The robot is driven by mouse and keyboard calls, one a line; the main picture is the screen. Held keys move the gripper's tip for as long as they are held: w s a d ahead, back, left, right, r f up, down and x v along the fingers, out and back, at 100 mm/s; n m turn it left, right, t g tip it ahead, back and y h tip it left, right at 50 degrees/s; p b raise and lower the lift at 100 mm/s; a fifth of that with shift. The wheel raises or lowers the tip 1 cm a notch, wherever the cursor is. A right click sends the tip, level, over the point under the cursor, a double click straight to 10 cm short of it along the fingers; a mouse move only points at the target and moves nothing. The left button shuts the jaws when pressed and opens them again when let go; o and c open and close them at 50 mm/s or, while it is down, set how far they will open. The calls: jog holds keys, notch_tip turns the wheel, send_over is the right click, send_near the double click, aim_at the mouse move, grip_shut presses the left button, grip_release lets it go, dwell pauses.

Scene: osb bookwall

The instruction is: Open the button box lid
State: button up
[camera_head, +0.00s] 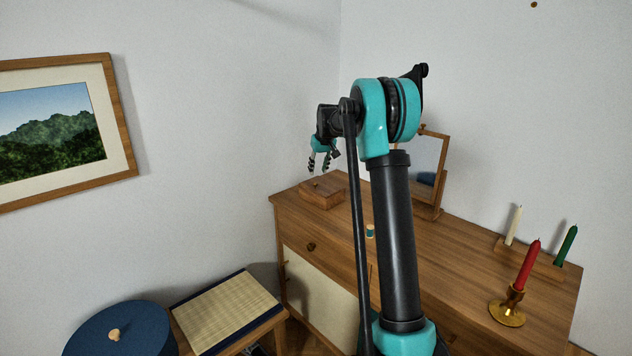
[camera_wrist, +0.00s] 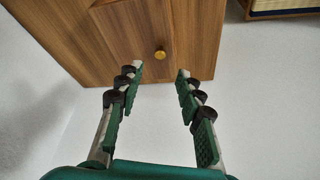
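The button box (camera_head: 322,194) is a small wooden box on the top of the wooden dresser, at its far left corner. In the wrist view the box lid (camera_wrist: 140,28) looks shut and carries a small round brass knob (camera_wrist: 160,54). My gripper (camera_head: 319,172) hangs just above the box in the head view. In the wrist view my gripper (camera_wrist: 158,72) is open and empty, its two fingers apart with the knob showing between and beyond the tips. I see no contact with the knob.
The dresser top (camera_head: 460,254) also holds a tilting mirror (camera_head: 430,160), a small spool (camera_head: 370,231), a red candle (camera_head: 527,266) in a brass holder, and white and green candles behind. A woven-top stool (camera_head: 225,310) and a blue round lid (camera_head: 120,332) stand below left. Walls close off the corner.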

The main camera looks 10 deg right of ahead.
aim_at(316, 185)
jog(key=x, duration=0.7)
jog(key=shift+w+f, duration=0.1)
jog(key=shift+f, duration=0.05)
jog(key=shift+c, duration=0.2)
grip_shut()
